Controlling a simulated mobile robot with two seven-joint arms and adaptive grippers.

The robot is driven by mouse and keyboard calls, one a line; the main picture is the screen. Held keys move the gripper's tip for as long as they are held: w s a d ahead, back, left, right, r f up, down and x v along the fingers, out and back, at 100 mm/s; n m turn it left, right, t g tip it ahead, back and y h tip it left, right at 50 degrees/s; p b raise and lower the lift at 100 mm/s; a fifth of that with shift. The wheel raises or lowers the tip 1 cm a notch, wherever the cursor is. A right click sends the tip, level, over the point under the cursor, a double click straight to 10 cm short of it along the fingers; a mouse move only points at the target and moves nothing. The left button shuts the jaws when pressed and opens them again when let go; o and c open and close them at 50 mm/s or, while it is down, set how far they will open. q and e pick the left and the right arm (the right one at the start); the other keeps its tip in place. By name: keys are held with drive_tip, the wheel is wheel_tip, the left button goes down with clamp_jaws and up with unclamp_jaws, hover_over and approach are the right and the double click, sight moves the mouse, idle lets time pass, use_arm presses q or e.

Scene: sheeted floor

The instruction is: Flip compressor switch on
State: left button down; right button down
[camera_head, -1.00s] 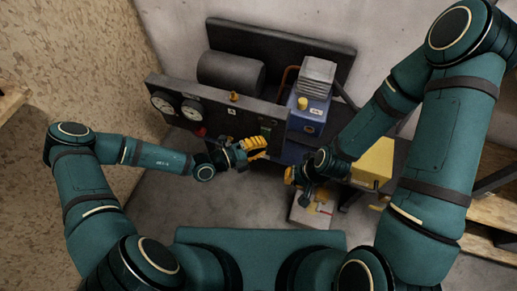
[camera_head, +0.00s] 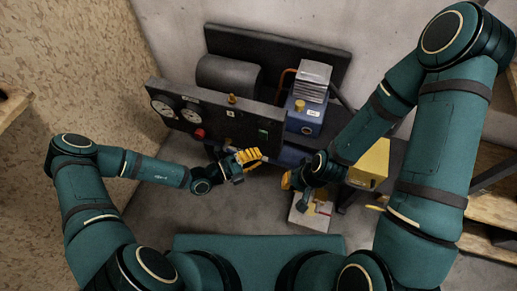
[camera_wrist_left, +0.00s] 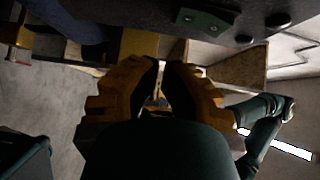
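The compressor has a dark front panel (camera_head: 190,112) with two round gauges, a red knob (camera_head: 199,133) and a small green switch (camera_head: 263,134) near its right end. The switch's position cannot be read. A green plate on a dark panel also shows at the top of the left wrist view (camera_wrist_left: 207,22). My left gripper (camera_head: 250,156) has yellow fingers close together with nothing visible between them. It is just below and in front of the switch, apart from it. My right gripper (camera_head: 287,181) is low, right of the left one; its finger opening is unclear.
A blue unit (camera_head: 305,120) with a grey finned top stands behind the panel's right end. A yellow box (camera_head: 370,165) and a pale block (camera_head: 311,213) are near my right gripper. Wooden shelving (camera_head: 488,205) is at right. Grey floor at front left is clear.

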use_arm(q)
drive_tip(key=v, duration=0.9)
drive_tip(key=shift+a+f, duration=0.4)
drive_tip(key=shift+f, duration=0.1)
drive_tip(key=shift+s, duration=0.15)
drive_tip(key=s+d+f+m+g+y, duration=0.2)
drive_tip(key=s+m+g+y, duration=0.65)
drive_tip(key=m, duration=1.25)
drive_tip(key=w+r+m+y, duration=0.1)
drive_tip(key=m, duration=0.5)
drive_tip(key=a+r+m+t+y, duration=0.1)
drive_tip(key=m, duration=0.5)
drive_tip(key=w+a+r+m+t+y, duration=0.1)
drive_tip(key=r+m, duration=0.1)
drive_tip(key=m, duration=0.4)
drive_tip(key=shift+w+a+r+m+y, duration=0.1)
drive_tip(key=shift+w+a+m+y, duration=0.05)
drive_tip(key=shift+w+m+y, duration=0.15)
